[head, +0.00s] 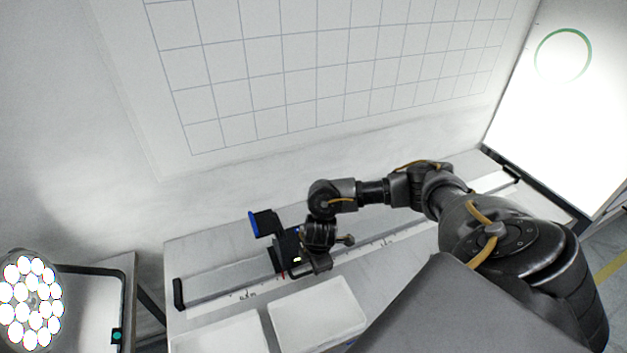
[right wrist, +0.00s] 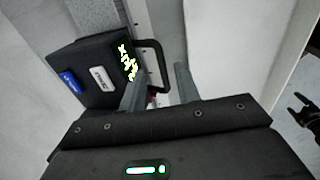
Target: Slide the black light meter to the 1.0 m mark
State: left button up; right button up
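The black light meter (head: 287,250) sits on the long rail (head: 215,291) in the head view, with a blue-ended part rising on its left. In the right wrist view the meter (right wrist: 95,75) shows a lit display, a blue label and a white label. Its black loop handle (right wrist: 160,62) sticks out towards my right gripper (right wrist: 159,80). The gripper's two fingers are apart, with the handle's outer bar between them; I cannot tell whether either touches it. In the head view my right gripper (head: 294,273) is right beside the meter. My left gripper is not in view.
A scale strip (head: 375,246) with small marks runs along the rail; most marks are unreadable. Black end stops stand at the rail's left (head: 178,293) and right (head: 511,173). White panels (head: 316,312) lie in front. A lamp cluster (head: 30,303) is at lower left.

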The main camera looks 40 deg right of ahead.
jog(key=shift+w+d+f, duration=0.1)
jog(key=shift+w+f, duration=0.05)
jog(key=shift+f, duration=0.8)
jog(key=shift+w+f, duration=0.15)
jog(key=shift+f, duration=0.75)
grip_shut()
